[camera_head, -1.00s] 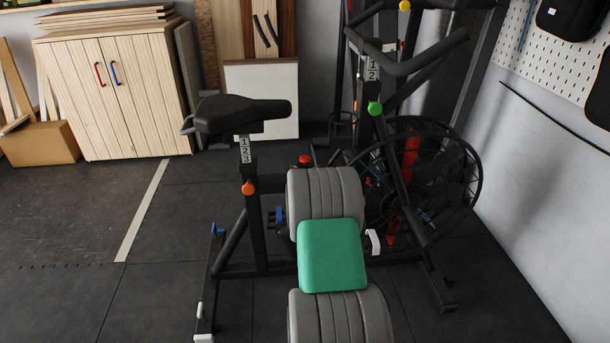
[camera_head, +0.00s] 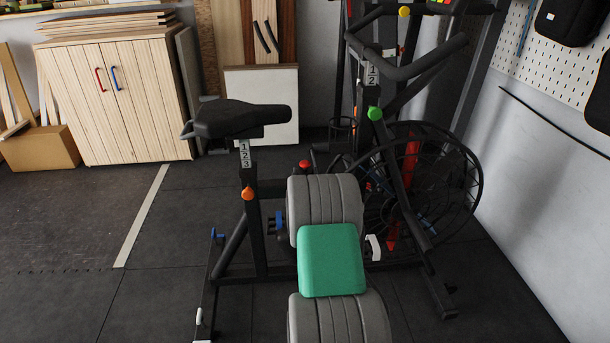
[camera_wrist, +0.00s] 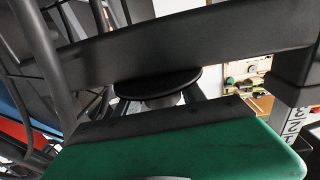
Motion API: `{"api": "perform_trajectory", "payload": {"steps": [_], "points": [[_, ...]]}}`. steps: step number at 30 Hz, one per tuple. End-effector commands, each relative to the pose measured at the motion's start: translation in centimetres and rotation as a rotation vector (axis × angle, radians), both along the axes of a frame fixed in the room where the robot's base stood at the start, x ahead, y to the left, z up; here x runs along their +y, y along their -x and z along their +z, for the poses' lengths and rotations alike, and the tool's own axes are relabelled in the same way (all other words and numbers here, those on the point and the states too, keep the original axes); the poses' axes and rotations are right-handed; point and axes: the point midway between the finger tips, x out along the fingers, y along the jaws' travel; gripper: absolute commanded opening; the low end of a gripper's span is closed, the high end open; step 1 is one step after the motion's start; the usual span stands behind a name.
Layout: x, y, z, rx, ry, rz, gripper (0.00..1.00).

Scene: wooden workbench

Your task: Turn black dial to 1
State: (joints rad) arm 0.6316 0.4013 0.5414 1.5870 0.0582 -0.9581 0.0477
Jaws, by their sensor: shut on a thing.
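The black dial (camera_wrist: 158,84) shows as a round dark disc on a grey stem below a thick dark frame bar in the wrist view. My gripper (camera_wrist: 160,100) reaches up to it from the green hand, with one dark finger on each side. It is shut on the dial, though the contact is partly hidden. No number marking on the dial can be read. In the head view, my grey and green arm reaches into the exercise bike (camera_head: 258,225) and hides the gripper and the dial.
The bike's black seat (camera_head: 238,118), orange knob (camera_head: 248,194), red knob (camera_head: 304,164) and green knob (camera_head: 375,113) are near my arm. The caged fan wheel (camera_head: 465,190) stands to the right. Open floor (camera_head: 60,235) lies left.

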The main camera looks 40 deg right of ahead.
Motion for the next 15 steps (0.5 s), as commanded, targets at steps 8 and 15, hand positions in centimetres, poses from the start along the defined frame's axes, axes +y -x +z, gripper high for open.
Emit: {"api": "perform_trajectory", "payload": {"steps": [8,15], "points": [[-0.12,0.04,-0.15,0.002,-0.003,0.005,0.07],[-0.47,0.1,-0.89,0.01,-0.014,0.088,0.07]]}}
